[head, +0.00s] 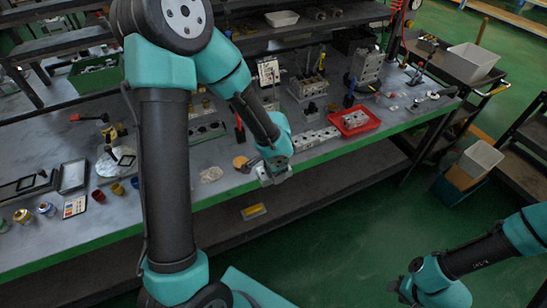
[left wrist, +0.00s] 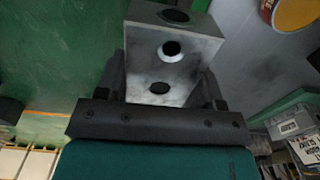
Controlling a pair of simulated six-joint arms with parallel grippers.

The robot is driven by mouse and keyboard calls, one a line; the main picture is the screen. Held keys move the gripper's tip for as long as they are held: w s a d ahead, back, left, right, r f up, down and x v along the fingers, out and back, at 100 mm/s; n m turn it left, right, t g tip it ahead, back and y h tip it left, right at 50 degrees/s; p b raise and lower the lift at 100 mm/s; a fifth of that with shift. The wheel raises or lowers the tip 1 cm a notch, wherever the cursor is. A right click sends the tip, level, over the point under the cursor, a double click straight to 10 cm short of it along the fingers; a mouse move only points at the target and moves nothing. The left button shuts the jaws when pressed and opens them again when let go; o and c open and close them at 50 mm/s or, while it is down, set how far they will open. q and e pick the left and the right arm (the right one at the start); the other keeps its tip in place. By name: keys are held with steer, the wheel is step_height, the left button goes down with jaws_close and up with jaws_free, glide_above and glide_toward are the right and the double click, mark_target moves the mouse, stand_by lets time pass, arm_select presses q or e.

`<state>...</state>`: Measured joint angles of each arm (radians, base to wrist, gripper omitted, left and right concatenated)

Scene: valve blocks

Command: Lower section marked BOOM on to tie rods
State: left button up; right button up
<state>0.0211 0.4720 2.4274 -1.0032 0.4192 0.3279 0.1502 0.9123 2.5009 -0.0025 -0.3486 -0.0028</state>
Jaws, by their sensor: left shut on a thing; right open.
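My left gripper (head: 272,178) is shut on a grey metal block (left wrist: 193,42) and holds it near the bench's front edge. In the left wrist view the block sits between the two dark fingers of the left gripper (left wrist: 162,85), with round holes in its faces. No BOOM lettering is readable on it. A metal block assembly with thin upright rods (head: 309,88) stands on the bench, right of and behind the left gripper; these look like the tie rods. My right gripper (head: 398,286) is open and empty at the lower right, away from the bench.
A red tray (head: 355,121) with metal parts lies on the bench to the right. A row of light metal blocks (head: 316,138) lies beside it.

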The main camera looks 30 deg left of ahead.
arm_select(q)
steer(key=shift+s+d+r, duration=0.1)
steer(key=shift+s+d, duration=0.3)
steer(key=shift+s, duration=0.3)
steer(key=shift+s+d+r, duration=0.1)
steer(key=shift+s+d, duration=0.3)
steer(key=shift+s, duration=0.25)
steer(key=shift+w, duration=0.1)
